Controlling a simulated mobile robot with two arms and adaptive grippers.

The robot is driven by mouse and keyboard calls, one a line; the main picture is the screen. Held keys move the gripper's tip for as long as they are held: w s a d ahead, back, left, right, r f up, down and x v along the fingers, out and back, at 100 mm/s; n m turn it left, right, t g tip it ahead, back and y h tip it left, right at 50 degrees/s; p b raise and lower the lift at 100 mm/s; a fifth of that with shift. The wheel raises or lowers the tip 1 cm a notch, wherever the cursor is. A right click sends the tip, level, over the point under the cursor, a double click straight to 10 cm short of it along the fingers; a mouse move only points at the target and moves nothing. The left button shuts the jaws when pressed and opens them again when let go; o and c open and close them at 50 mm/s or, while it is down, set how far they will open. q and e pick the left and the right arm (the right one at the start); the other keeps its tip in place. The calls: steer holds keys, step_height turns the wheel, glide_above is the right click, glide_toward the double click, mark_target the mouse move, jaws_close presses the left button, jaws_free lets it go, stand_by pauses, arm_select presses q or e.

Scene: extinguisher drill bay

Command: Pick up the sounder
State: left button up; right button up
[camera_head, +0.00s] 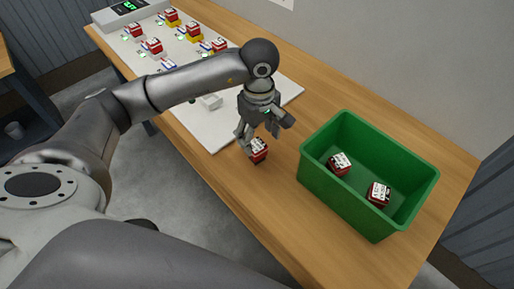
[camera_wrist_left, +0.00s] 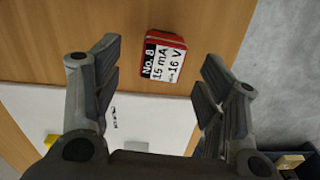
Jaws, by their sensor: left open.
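A red sounder (camera_head: 258,150) with a white label on top sits on the bare wood of the table, just off the end of the white board. It also shows in the left wrist view (camera_wrist_left: 165,57), where its label reads "No. 8, 15 mA, 16 V". My left gripper (camera_head: 261,132) is open and empty, pointing down close above the sounder. In the left wrist view the sounder lies in the gap between the two fingers (camera_wrist_left: 162,62), with clear space on both sides. I see no contact. My right gripper is not in view.
A green bin (camera_head: 318,187) with two red-and-white sounders inside stands on the wooden table (camera_head: 290,225) to the right. The white board (camera_head: 205,129) carries several more units and a meter with a green display (camera_head: 130,8) at the far end. A wall runs behind the table.

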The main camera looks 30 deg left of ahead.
mark_target(257, 145)
arm_select(q)
steer(key=f, duration=0.1)
steer(key=f+p, duration=0.1)
steer(key=f, duration=0.1)
steer(key=shift+s+a+f, duration=0.15)
steer(key=shift+a, duration=0.1)
steer(key=shift+f+p, duration=0.3)
steer(key=shift+f, duration=0.25)
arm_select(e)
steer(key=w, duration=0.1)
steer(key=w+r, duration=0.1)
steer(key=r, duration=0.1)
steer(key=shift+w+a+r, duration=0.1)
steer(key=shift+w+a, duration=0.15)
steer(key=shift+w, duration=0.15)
arm_select(q)
steer(key=c, duration=0.9)
steer(key=shift+c, duration=1.3)
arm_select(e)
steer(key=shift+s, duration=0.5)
